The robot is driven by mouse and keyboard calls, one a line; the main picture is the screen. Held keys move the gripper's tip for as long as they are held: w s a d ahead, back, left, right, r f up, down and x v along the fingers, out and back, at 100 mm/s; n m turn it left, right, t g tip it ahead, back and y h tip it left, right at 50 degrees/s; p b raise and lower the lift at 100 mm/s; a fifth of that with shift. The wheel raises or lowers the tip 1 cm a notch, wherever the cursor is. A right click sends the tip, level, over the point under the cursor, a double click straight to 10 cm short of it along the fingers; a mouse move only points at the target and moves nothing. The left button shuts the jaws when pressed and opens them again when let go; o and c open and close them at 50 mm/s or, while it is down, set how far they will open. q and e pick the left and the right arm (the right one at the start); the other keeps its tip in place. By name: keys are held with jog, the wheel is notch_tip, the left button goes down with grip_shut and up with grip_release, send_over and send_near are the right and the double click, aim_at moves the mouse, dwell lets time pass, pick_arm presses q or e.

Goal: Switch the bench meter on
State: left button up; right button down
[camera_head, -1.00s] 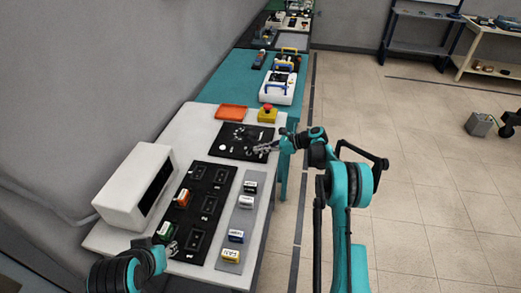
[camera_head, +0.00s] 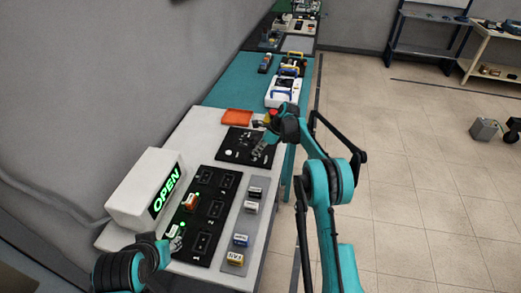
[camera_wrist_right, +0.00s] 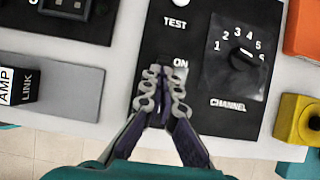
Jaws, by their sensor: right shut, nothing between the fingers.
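The bench meter (camera_head: 140,200) is a white box at the left of the white bench, its display lit with green "OPEN". The black control panel (camera_head: 232,156) lies farther back. In the right wrist view the panel (camera_wrist_right: 215,130) carries a white TEST button (camera_wrist_right: 243,5), a CHANNEL knob (camera_wrist_right: 243,57) and the ON label (camera_wrist_right: 180,63). My right gripper (camera_wrist_right: 163,85) is shut and empty, its fingertips over the panel just below the ON label. They hide the switch there. My left gripper (camera_head: 174,240) is near the front of the slot board; its jaws are too small to read.
An orange tray (camera_head: 237,117) and a red-yellow emergency button (camera_wrist_right: 300,120) stand beyond the panel.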

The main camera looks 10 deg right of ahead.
jog(key=shift+d, duration=0.2)
jog(key=shift+r+p, duration=0.35)
jog(key=shift+r, duration=0.35)
jog(key=a+p+v, duration=0.1)
jog(key=p+v, duration=0.3)
jog(key=v, duration=0.5)
jog(key=shift+r, duration=0.7)
jog(key=shift+w, duration=0.2)
